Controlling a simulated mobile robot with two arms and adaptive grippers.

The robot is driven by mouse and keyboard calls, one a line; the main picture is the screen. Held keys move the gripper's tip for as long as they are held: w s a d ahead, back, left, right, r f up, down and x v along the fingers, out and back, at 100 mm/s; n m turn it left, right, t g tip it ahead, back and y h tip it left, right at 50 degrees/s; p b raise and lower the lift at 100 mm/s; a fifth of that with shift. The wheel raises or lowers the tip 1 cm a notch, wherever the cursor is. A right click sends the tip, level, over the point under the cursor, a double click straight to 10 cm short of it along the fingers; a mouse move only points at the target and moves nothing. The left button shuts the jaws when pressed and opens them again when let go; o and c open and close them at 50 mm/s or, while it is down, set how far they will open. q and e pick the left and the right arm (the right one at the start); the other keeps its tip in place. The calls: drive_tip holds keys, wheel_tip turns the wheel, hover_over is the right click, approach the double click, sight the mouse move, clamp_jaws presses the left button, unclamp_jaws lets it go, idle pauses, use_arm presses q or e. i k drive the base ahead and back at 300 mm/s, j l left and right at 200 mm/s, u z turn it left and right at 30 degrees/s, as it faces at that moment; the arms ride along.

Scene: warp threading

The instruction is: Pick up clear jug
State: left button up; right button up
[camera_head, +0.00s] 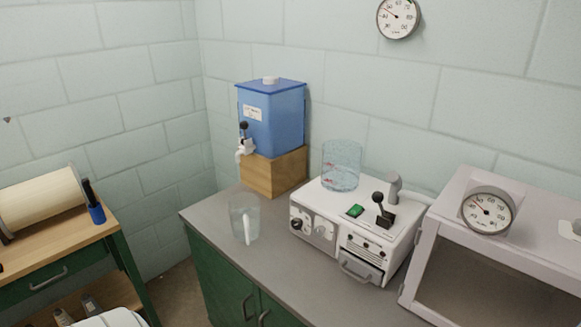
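A clear jug (245,223) with a white handle stands upright on the grey countertop (215,209), near its front edge. It sits in front of the blue water container and to the left of the white machine. The jug looks empty, and its handle faces toward me. Neither of my grippers is in this view.
A blue water container (275,118) with a tap stands on a wooden block (272,172) behind the jug. A white machine (355,225) carries a clear cylindrical vessel (342,165). A pale cabinet (450,220) with a gauge stands at right. A wooden-topped bench (60,245) stands left.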

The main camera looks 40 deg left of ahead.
sight(246, 226)
drive_tip(key=k+u, duration=0.1)
drive_tip(key=u, duration=0.95)
